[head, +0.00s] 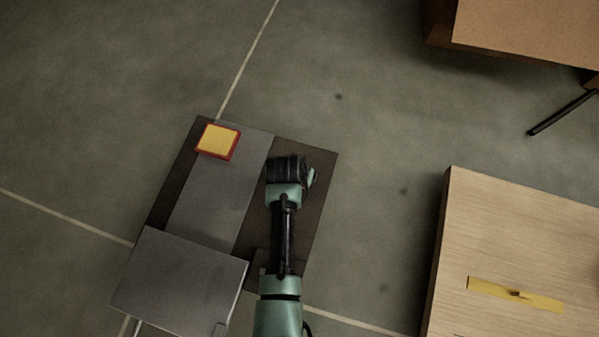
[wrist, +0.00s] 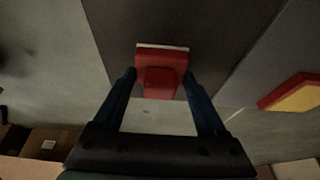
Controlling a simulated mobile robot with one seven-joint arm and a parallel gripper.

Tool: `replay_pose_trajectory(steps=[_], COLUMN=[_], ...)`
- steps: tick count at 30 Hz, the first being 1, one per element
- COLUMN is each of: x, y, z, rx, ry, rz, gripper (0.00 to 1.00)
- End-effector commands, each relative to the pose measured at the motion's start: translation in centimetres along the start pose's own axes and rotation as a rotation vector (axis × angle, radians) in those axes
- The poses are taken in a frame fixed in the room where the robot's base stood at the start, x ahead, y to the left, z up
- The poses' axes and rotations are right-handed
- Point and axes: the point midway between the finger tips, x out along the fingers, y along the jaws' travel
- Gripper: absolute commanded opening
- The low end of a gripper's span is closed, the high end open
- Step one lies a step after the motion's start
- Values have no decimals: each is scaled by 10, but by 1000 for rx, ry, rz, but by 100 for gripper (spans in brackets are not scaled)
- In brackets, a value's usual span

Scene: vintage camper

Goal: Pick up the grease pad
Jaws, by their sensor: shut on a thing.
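In the wrist view my gripper (wrist: 160,86) is shut on a red pad (wrist: 160,58) with a raised red block and a pale far edge. The fingers stand on either side of the block. In the head view my arm hides this pad below it. A second pad, yellow with a red rim (head: 217,141), lies on the grey panel left of my gripper. It also shows at the right of the wrist view (wrist: 298,94). No label shows on either pad, so I cannot tell by sight which is the grease pad.
The grey panel (head: 205,200) has dark strips on both sides and a raised grey box (head: 180,278) at its near left. A wooden top (head: 530,240) with a yellow strip stands at the right. A brown box-like piece (head: 530,30) is at the upper right. Bare floor (head: 370,130) lies between.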

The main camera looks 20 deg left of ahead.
Motion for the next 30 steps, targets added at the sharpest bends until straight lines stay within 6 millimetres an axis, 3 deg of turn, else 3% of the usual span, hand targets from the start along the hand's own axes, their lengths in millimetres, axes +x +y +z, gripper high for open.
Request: replay_pose_trajectory(steps=[1, 3, 14, 20, 30], x=[0, 0, -6, -27, -80], y=[0, 0, 0, 0, 0], z=[0, 0, -3, -11, -34], rx=[0, 0, 0, 0, 0], ry=[0, 0, 1, 1, 1], rz=[0, 0, 0, 0, 0], gripper=[28, 16, 16, 16, 16])
